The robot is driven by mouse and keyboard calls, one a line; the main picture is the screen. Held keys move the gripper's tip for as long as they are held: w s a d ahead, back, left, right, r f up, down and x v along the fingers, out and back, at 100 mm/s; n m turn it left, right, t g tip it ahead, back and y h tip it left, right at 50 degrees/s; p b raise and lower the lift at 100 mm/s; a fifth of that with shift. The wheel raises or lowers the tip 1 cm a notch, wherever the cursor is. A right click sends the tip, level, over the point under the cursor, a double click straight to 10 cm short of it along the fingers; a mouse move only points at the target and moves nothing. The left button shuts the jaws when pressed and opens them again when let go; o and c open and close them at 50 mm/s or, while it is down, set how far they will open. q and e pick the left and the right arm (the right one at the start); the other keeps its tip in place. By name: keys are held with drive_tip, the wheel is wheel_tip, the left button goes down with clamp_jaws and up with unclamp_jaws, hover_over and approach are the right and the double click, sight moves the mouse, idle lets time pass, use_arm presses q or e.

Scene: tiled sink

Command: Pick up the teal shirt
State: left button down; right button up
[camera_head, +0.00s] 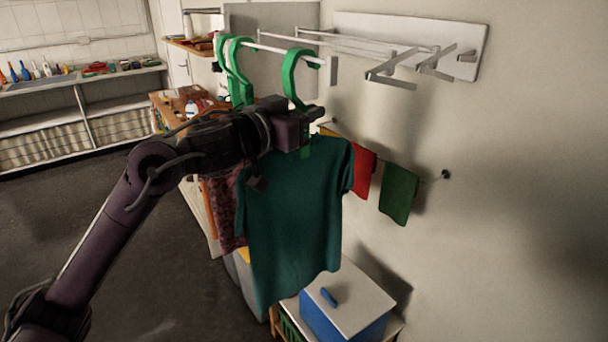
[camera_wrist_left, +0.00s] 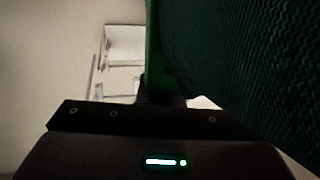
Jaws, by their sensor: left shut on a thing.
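The teal shirt (camera_head: 293,215) hangs upright from a green hanger (camera_head: 290,75) in the middle of the head view. The hanger's hook is at the rail (camera_head: 270,48). My left gripper (camera_head: 305,132) is at the hanger's neck, just above the shirt's collar, and is shut on the hanger. My left forearm covers part of the shirt's top left. In the left wrist view the green hanger (camera_wrist_left: 155,50) stands upright at the gripper, and the dark teal cloth (camera_wrist_left: 245,60) fills the right side. My right gripper is not in view.
Other green hangers (camera_head: 233,70) hang left on the rail, with a reddish patterned garment (camera_head: 225,210) beside the shirt. Red (camera_head: 363,172) and green (camera_head: 398,194) cloths hang on the wall line. A blue box with a white lid (camera_head: 348,300) stands below.

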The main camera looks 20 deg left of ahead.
use_arm(q)
drive_tip(key=shift+r, duration=0.1)
drive_tip(key=shift+r, duration=0.55)
wheel_tip(320, 180, up, 2)
drive_tip(key=b+v, duration=0.7)
drive_tip(key=v, duration=1.1)
drive_tip(key=shift+d+r, duration=0.1)
